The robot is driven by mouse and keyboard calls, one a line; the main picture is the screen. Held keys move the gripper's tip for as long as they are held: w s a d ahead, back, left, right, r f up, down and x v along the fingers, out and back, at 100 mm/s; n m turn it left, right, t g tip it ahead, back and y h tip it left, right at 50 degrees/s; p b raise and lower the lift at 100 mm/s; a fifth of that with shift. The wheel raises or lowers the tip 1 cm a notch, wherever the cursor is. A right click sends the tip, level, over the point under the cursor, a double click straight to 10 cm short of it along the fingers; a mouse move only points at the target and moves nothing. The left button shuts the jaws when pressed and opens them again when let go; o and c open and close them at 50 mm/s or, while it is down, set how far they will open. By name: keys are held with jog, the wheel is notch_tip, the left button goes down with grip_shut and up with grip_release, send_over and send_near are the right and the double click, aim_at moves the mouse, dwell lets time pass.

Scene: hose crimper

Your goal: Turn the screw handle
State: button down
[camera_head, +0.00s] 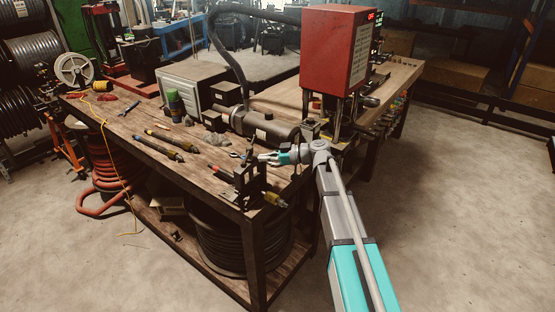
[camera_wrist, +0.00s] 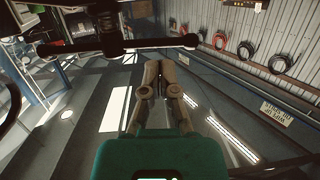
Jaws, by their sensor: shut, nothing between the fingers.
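The screw handle (camera_wrist: 118,46) is a dark bar with rounded ends. It lies across the upper part of the wrist view, with a dark screw (camera_wrist: 107,18) running up from its middle. My gripper (camera_wrist: 160,66) is shut and empty, its fingertips just below the right half of the bar. I cannot tell whether they touch it. In the head view my gripper (camera_head: 264,157) is at the front corner of the workbench, close to a small dark vise (camera_head: 246,184). The handle is too small and dark there to make out clearly.
The wooden workbench (camera_head: 205,160) carries tools, a grey motor-like cylinder (camera_head: 265,128) and a bottle (camera_head: 174,105). A red crimper box (camera_head: 337,50) stands behind my arm. A black hose coil (camera_head: 232,245) sits on the shelf below. The floor at right is clear.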

aim_at(250, 156)
jog(key=shift+x, duration=1.85)
